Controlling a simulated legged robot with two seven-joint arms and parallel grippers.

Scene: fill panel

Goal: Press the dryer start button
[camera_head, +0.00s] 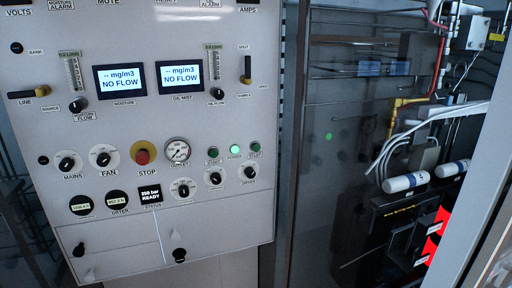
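The white fill panel (115,235) fills the left half of the head view. A row of three small buttons sits right of the round gauge (177,151): a dark green left button (213,153), a brightly lit green middle button (235,150) and a dark green right button (255,147). The right button is directly above the dryer knob (249,172), and its small label seems to read START. The left button's label is too blurred to read surely. Neither of my grippers is in view.
A red stop button (142,156) on a yellow disc sits left of the gauge. Two screens read NO FLOW, the left screen (120,80) and the right screen (181,76). Right of the panel is a dark glossy surface (335,190) with pipes and white cylinders (406,182) farther right.

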